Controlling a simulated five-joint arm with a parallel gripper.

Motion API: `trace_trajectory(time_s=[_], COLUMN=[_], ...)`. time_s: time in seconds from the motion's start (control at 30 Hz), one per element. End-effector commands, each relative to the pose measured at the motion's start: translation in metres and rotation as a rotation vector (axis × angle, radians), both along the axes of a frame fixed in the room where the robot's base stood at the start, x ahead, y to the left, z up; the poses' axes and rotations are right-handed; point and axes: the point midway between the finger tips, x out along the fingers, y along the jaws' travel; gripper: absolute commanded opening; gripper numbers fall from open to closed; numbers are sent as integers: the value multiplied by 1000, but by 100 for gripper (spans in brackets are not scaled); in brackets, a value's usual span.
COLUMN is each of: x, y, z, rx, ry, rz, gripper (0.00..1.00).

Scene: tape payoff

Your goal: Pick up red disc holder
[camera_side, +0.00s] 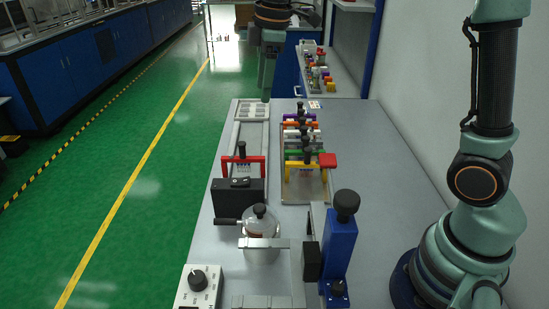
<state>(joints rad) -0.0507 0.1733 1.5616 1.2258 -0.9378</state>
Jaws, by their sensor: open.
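A red bracket-shaped holder (243,161) with a black knob stands on the left tray, just behind a black box. A second row of coloured holders (300,140) with black knobs stands on the right tray, in purple, orange, white, green and yellow. I cannot tell which red piece is the disc holder, and no disc shows clearly. My gripper (266,96) points down at the far end of the bench, beyond and above both rows, apart from them. It is open and looks empty.
The grey bench (385,215) is clear on its right. A shelf of coloured parts (322,75) is behind.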

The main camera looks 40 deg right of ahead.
Motion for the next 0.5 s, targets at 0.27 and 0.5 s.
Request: trace_trajectory(time_s=[0.27,0.5], x=[58,78], y=[13,19], z=[-44,-69], rx=[-50,-61], ry=[120,169], rz=[376,559], gripper=[57,57])
